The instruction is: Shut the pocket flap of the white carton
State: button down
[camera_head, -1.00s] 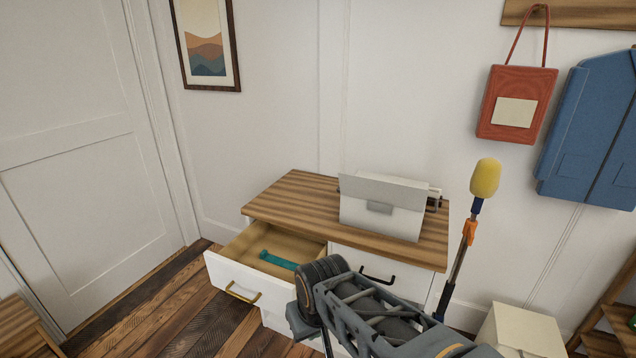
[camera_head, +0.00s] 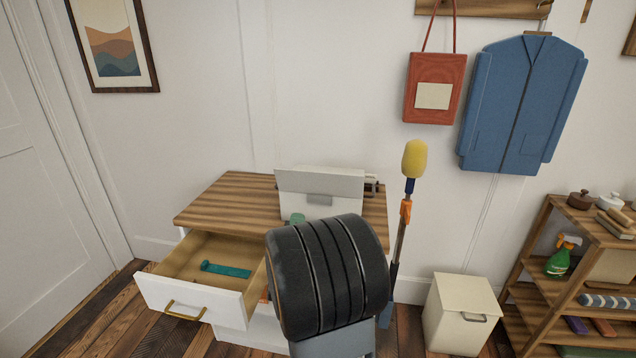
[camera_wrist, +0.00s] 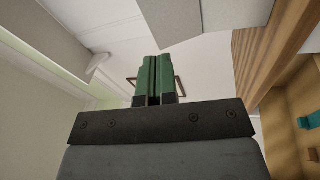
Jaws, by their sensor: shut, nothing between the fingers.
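The white carton (camera_head: 306,208) stands on the wooden top of a chest of drawers. Its flap (camera_head: 318,180) shows as a broad grey-white panel along the upper part, facing me, with a small grey tab (camera_head: 320,199) at its lower middle. How far the flap stands from the body is hard to tell. My gripper's green fingers (camera_wrist: 153,78) are shut and empty in the wrist view. A green fingertip (camera_head: 296,218) shows in the head view before the carton's lower left; contact cannot be told. Pale panels, apparently the carton (camera_wrist: 205,14), appear above the fingers in the wrist view. My black arm joint hides the area below.
The chest's left drawer (camera_head: 190,292) is pulled open, with a teal item (camera_head: 226,270) inside. A yellow-headed duster (camera_head: 414,160) stands upright right of the chest. A white bin (camera_head: 460,312) and shelf (camera_head: 520,295) stand farther right. The chest top (camera_head: 230,200) left of the carton is clear.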

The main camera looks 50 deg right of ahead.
jog(key=s+d+h, duration=0.2)
jog(key=g+p, duration=0.1)
send_near(320, 174)
jog(key=x, duration=0.7)
jog(key=shift+w+d, duration=0.2)
jog(key=shift+w, duration=0.05)
jog(key=shift+r+p, duration=0.1)
jog(key=shift+p, duration=0.2)
